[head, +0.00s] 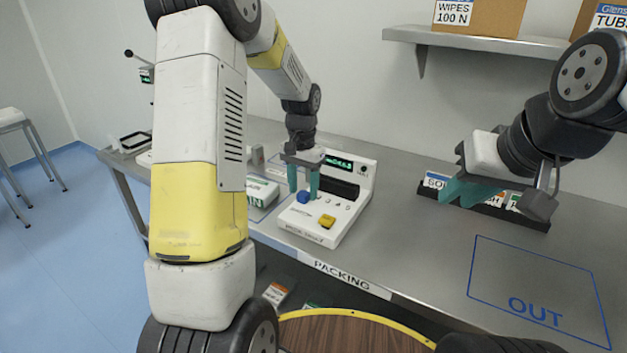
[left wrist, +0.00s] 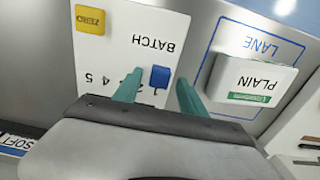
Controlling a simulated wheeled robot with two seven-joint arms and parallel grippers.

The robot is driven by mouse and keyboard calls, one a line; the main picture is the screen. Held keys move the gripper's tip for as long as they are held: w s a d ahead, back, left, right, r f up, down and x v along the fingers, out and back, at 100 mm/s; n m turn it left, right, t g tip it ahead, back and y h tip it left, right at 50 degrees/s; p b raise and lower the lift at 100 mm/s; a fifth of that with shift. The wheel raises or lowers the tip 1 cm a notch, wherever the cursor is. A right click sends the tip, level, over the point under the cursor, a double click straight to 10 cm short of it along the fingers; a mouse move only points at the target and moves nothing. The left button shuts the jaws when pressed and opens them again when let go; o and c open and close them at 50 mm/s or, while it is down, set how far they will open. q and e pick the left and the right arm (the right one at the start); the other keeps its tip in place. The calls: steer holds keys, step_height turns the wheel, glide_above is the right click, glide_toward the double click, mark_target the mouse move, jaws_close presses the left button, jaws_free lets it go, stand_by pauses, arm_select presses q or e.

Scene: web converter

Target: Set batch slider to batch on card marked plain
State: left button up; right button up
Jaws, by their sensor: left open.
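The white batch device (head: 322,222) stands on the bench. Its blue slider knob (head: 303,197) also shows in the left wrist view (left wrist: 160,77), at the "1" end of the printed numbers. The "3" is hidden by a finger. My left gripper (head: 303,182) is open above the knob, with one finger on each side of it; contact cannot be told. A white carton marked PLAIN (left wrist: 254,78) lies in the LANE outline. Cards stand in a dark holder (head: 510,215) at the back; my right gripper (head: 480,192) covers part of them. Whether it is open is unclear.
A yellow ZERO button (head: 327,221) sits on the device, near its front. A lit green display (head: 339,163) is at its back. The blue OUT outline (head: 535,285) on the bench is empty. A shelf (head: 470,43) with boxes hangs above.

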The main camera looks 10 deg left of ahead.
arm_select(q)
steer(key=shift+f, duration=0.4)
jaws_close()
stand_by(1.2)
